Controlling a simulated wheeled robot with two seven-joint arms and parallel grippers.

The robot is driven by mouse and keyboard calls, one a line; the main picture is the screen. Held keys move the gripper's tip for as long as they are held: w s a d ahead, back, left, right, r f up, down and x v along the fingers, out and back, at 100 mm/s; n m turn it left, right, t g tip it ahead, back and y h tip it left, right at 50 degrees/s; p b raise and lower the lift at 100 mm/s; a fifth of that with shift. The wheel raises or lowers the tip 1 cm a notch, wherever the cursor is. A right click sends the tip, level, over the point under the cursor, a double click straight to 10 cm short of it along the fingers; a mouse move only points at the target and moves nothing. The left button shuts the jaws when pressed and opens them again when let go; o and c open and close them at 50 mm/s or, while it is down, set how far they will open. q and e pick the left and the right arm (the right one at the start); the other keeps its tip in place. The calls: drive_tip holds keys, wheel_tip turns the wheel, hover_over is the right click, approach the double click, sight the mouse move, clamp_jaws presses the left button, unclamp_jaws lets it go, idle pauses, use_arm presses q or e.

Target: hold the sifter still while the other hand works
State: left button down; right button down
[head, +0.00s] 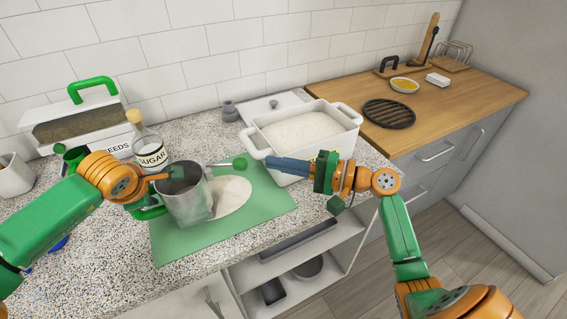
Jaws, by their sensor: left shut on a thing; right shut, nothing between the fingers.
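The metal sifter (185,207) stands upright over the green mat (255,205), its open top facing up. A thin crank rod with a green knob (240,163) sticks out from it to the right. My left gripper (148,208) is at the sifter's left side, shut on its green handle; the sifter and my arm partly hide the fingers. My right gripper (272,164) is shut and empty, pointing left, in front of the white tub, a short gap right of the knob. A pale powder patch (231,194) lies on the mat beside the sifter.
A white tub of powder (306,133) stands behind my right gripper. A sugar jar (150,153) and a seeds box (77,125) stand behind my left arm. A wooden counter (450,103) at right holds a black trivet (389,114). The mat's right front is clear.

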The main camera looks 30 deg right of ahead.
sight(227, 164)
drive_tip(key=x, duration=0.5)
drive_tip(key=shift+w+a, duration=0.25)
drive_tip(key=shift+a, duration=0.05)
drive_tip(key=shift+s+a, duration=0.2)
drive_tip(key=shift+s, duration=0.25)
drive_tip(key=shift+s+a, duration=0.2)
drive_tip(key=shift+s, duration=0.35)
